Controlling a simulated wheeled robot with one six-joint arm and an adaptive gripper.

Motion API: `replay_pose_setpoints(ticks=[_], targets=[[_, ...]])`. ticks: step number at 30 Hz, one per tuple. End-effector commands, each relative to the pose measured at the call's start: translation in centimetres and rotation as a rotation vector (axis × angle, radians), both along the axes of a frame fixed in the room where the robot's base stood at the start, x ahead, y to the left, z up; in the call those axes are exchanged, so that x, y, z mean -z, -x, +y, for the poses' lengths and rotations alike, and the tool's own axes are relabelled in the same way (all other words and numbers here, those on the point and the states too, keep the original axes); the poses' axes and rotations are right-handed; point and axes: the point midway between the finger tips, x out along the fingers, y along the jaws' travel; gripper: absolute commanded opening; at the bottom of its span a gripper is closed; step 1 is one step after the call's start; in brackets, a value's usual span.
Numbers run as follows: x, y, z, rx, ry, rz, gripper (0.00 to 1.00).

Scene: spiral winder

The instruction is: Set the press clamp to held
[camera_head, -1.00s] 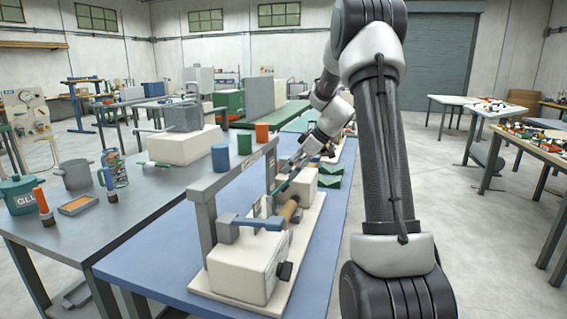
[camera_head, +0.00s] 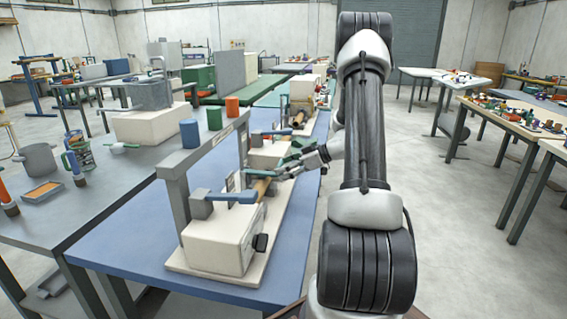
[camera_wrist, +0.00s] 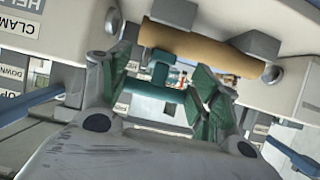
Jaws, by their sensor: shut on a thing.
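The winder (camera_head: 215,247) has cream blocks on a pale base on the blue bench, with a tan roll (camera_head: 261,189) between them. The roll also spans the top of the wrist view (camera_wrist: 205,52). Labels reading "CLAMP" and partly "HEL" (camera_wrist: 28,22) show at its upper left. My gripper (camera_head: 284,170) reaches in from the right beside the roll. In the wrist view its green-padded fingers (camera_wrist: 163,82) are on either side of a teal T-shaped bar (camera_wrist: 150,90), shut on it below the roll. I cannot tell the clamp's setting.
A grey frame (camera_head: 172,205) stands over the winder's left side, with a blue-handled lever (camera_head: 232,196) at the front block. Another winder-like unit (camera_head: 300,110) is farther back. The floor at right (camera_head: 450,250) is clear.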

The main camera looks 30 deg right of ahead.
Motion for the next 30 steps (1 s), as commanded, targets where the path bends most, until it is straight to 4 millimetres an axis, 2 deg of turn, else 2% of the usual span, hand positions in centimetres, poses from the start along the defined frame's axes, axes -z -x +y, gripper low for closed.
replay_pose_setpoints(ticks=[7, 20, 21, 24, 30], targets=[[1.1, 0.1, 0.0, 0.001, 0.002, 0.004, 0.19], [1.4, 0.2, 0.0, 0.000, 0.002, 0.010, 0.19], [1.4, 0.2, 0.0, 0.000, 0.002, 0.010, 0.66], [1.4, 0.2, 0.0, 0.000, 0.002, 0.008, 0.84], [1.2, 0.1, -0.1, 0.000, 0.001, 0.004, 0.84]])
